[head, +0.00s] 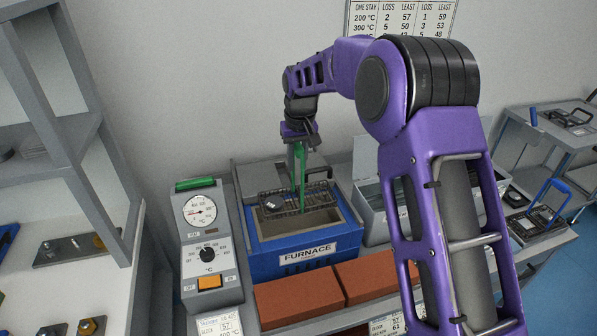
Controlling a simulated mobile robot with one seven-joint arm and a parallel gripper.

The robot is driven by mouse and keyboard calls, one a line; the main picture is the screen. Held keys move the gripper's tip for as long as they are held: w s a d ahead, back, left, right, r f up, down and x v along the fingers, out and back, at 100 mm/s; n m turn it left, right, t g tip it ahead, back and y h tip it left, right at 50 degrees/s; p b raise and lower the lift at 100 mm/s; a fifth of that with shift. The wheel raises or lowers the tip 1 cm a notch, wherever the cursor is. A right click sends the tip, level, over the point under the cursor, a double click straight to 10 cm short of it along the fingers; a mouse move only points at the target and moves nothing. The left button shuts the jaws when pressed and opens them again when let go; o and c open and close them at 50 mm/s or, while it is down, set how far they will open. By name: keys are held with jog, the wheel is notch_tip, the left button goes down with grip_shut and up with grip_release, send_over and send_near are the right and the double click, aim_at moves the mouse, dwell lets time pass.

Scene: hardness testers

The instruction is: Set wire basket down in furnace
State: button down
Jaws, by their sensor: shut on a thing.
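The furnace (262,246) is a blue box with a light rim and an open top, labelled FURNACE on its front. The wire basket (318,197) is a dark mesh tray with an upright green handle. It is over the furnace opening, toward the back; I cannot tell whether it touches the furnace. A small grey metal piece (272,203) lies in its left part. My gripper (299,150) is above the basket, shut on the top of the green handle. The fingertips are small and partly hidden in this view.
A control box (209,240) with a gauge and dial stands left of the furnace. Red bricks (300,296) lie in front. A grey bin (372,212) is at right, partly behind my arm. A second basket with a blue handle (541,216) stands farther right.

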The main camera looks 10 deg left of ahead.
aim_at(297, 195)
jog(key=f+b, duration=0.1)
jog(key=f, duration=0.3)
jog(key=w+f+b, duration=0.1)
jog(key=f+b, duration=0.1)
jog(key=f, duration=0.2)
jog(key=f+b, duration=0.2)
jog(key=f, duration=0.2)
jog(key=shift+w+a+f, duration=0.2)
jog(key=shift+w, duration=0.1)
jog(key=shift+f, duration=0.35)
jog(key=c, duration=0.6)
grip_release()
jog(key=shift+f, duration=0.15)
